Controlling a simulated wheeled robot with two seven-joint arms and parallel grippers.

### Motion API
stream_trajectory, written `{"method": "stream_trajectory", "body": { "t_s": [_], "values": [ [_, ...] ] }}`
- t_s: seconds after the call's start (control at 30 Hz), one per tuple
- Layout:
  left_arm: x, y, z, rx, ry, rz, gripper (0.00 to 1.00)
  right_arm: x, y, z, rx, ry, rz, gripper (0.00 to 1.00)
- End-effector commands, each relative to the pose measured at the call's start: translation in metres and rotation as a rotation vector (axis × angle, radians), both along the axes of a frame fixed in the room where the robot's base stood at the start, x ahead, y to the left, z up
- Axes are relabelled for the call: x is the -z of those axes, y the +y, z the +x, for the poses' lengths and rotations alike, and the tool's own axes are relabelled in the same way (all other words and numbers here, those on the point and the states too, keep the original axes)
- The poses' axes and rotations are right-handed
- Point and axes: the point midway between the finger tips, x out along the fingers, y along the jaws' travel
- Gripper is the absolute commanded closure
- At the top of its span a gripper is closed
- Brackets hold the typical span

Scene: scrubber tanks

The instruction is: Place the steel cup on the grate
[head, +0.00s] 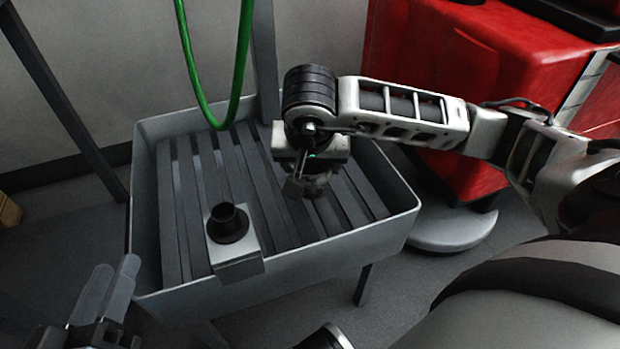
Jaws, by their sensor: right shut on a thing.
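The grate (205,180) is a set of grey slats inside a grey, high-walled basin. My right gripper (297,182) points down over the right half of the grate and is shut on a dark, shiny object, which looks like the steel cup (320,184). The gripper and wrist hide much of the cup. I cannot tell whether its base touches the slats. My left gripper (104,290) is at the lower left, outside the basin's near left corner, with its two fingers apart and nothing seen between them.
A grey block with a black round fitting (229,224) sits at the basin's near wall (330,254). A green hose (238,75) hangs over the back. A red machine (480,80) stands to the right. The left slats are clear.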

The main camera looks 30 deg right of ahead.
Motion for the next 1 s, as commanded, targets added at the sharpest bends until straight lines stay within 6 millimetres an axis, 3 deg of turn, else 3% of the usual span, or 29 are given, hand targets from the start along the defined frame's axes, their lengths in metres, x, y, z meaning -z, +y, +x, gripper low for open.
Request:
{"method": "stream_trajectory", "body": {
  "t_s": [0.1, 0.2, 0.7, 0.73, 0.8, 1.0],
  "values": [
    [-0.010, 0.002, 0.010, -0.013, -0.128, 0.027, 0.64, 0.025, 0.001, 0.002, -0.001, 0.005, 0.002, 0.56],
    [-0.023, 0.005, 0.015, -0.027, -0.226, 0.054, 0.64, 0.034, 0.001, 0.002, 0.000, 0.002, 0.002, 0.56],
    [-0.033, 0.007, 0.018, -0.041, -0.300, 0.072, 0.64, 0.038, 0.000, 0.003, 0.000, 0.000, 0.000, 0.56],
    [-0.034, 0.007, 0.018, -0.041, -0.303, 0.073, 0.64, 0.037, 0.000, 0.002, -0.001, 0.000, 0.000, 0.26],
    [-0.034, 0.007, 0.018, -0.041, -0.300, 0.072, 0.64, 0.037, 0.000, 0.002, -0.001, 0.001, 0.000, 0.12],
    [-0.034, 0.007, 0.018, -0.041, -0.299, 0.072, 0.64, 0.037, 0.000, 0.002, -0.001, 0.001, 0.000, 0.12]
  ]
}}
